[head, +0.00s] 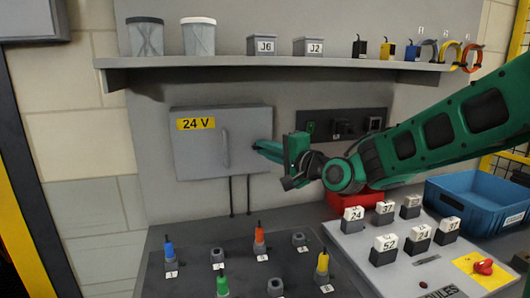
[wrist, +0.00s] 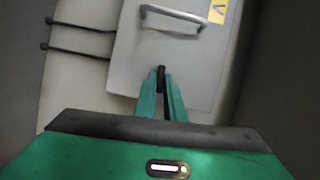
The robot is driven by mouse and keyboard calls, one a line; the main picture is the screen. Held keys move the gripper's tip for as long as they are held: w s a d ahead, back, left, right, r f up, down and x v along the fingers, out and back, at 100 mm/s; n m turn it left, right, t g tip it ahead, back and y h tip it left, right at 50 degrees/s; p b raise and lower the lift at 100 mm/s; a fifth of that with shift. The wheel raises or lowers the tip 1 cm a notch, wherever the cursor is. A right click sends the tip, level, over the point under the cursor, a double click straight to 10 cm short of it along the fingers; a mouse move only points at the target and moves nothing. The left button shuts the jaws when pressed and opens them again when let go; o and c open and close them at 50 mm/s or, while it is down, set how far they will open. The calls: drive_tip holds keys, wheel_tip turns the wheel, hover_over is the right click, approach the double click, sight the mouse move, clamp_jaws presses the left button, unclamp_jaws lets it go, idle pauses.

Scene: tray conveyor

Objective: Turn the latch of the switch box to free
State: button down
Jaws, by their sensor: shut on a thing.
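The switch box (head: 205,155) is a grey wall box with a yellow 24 V label and a vertical bar handle (head: 225,148); its door looks closed. In the wrist view the box door (wrist: 128,62) fills the upper middle, with the handle (wrist: 172,22) above the fingers. My gripper (head: 258,148) reaches the right edge of the box from the right. In the wrist view my gripper (wrist: 161,82) is shut on the small dark latch (wrist: 161,76) near the door's edge. The fingers hide most of the latch in the head view, and its exact angle is hard to tell.
A shelf (head: 290,63) with cups, labelled boxes and coloured rings runs above. Below stand a dark panel (head: 205,280) with coloured pegs and a sloped panel (head: 395,275) with numbered blocks. A blue crate (head: 475,205) is at the right. A dark socket strip (head: 343,124) is behind my arm.

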drive_tip(key=shift+s+a+r+n+g+h, duration=0.2)
drive_tip(key=shift+n+h, duration=1)
drive_tip(key=shift+n, duration=0.9)
drive_tip(key=shift+w+a+f+n+g+h, duration=0.1)
drive_tip(key=shift+n+g+h, duration=0.15)
drive_tip(key=shift+n+h, duration=1.4)
drive_tip(key=shift+s+a+r+n+g+h, duration=0.2)
drive_tip(key=shift+n+h, duration=0.55)
drive_tip(key=shift+n, duration=1.8)
drive_tip(key=shift+w+d+f, duration=0.1)
drive_tip(key=shift+w+f, duration=0.05)
drive_tip(key=c, duration=1.8)
unclamp_jaws()
drive_tip(key=shift+c, duration=0.2)
drive_tip(key=shift+r, duration=0.25)
